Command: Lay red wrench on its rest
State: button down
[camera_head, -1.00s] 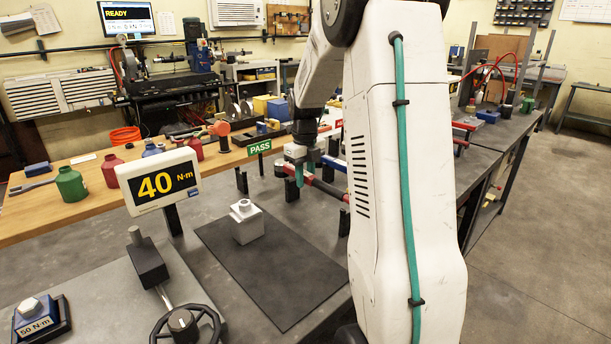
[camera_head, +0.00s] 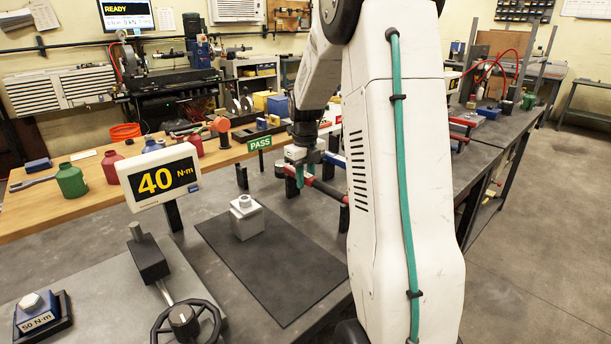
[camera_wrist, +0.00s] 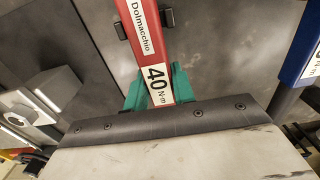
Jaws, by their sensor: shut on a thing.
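The red wrench (camera_head: 325,188) is level above the grey bench, its right end partly behind my own arm. In the wrist view the red wrench (camera_wrist: 146,38) carries a white "40 N·m" label. My gripper (camera_head: 304,172) is shut on it; in the wrist view the green fingers of my gripper (camera_wrist: 159,90) press both its sides. A black rest post (camera_head: 344,218) stands under the wrench's right end. In the wrist view two dark prongs (camera_wrist: 167,17) flank the wrench. I cannot tell whether the wrench touches the rest.
A blue wrench (camera_wrist: 304,50) lies to the right in the wrist view. Black posts (camera_head: 242,178) and a green PASS sign (camera_head: 259,143) stand left of my gripper. A grey block with a nut (camera_head: 246,222) sits on a dark mat (camera_head: 285,275). A 40 N·m display (camera_head: 160,178) stands left.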

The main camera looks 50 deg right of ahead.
jog(key=c, duration=1.1)
grip_release()
notch_tip(320, 180, up, 8)
jog(key=shift+f, duration=0.1)
